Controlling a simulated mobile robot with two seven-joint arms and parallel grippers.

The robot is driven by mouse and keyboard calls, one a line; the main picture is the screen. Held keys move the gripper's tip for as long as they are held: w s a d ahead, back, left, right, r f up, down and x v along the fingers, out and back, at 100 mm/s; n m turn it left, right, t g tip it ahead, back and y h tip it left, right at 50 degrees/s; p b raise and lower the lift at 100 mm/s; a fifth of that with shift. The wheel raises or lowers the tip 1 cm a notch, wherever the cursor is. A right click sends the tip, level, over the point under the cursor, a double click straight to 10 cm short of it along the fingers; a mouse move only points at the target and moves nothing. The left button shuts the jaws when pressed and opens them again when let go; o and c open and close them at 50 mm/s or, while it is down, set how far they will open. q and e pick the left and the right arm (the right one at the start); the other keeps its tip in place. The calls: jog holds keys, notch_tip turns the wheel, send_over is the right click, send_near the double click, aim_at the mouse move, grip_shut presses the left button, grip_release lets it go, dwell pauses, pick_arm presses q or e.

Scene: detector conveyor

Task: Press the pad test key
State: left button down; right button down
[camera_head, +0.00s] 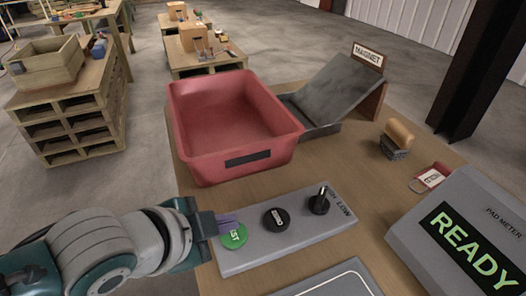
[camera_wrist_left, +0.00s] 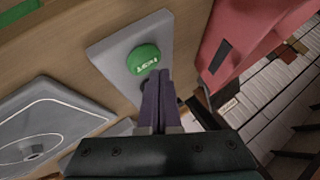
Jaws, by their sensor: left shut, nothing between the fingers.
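The green round test key (camera_head: 234,237) sits at the left end of a grey control panel (camera_head: 285,236). It also shows in the left wrist view (camera_wrist_left: 143,58), with white lettering. My left gripper (camera_head: 235,217) is shut and empty, its purple fingers at the key's far-left edge in the head view. In the left wrist view the fingertips (camera_wrist_left: 159,75) reach the key's lower edge; I cannot tell whether they touch it. The pad meter (camera_head: 468,236) at the right shows READY in green. My right gripper is not in view.
A black knob (camera_head: 276,218) and a black lever switch (camera_head: 319,201) share the panel. A red bin (camera_head: 238,163) stands behind it, with a grey magnet chute (camera_head: 335,90) beyond. A wooden-handled stamp (camera_head: 397,140) and a red tag (camera_head: 430,178) lie right. A grey pad (camera_head: 335,284) lies in front.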

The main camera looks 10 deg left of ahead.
aim_at(228, 238)
pick_arm(q)
jog(key=shift+f, duration=0.3)
jog(key=shift+f+b, duration=0.35)
jog(key=shift+f, duration=0.05)
dwell(0.6)
jog(key=shift+r, duration=0.1)
jog(key=shift+r+p, duration=0.75)
jog(key=shift+p, duration=0.2)
notch_tip(228, 238, up, 5)
jog(key=p, duration=0.5)
jog(key=shift+s, duration=0.1)
dwell(0.5)
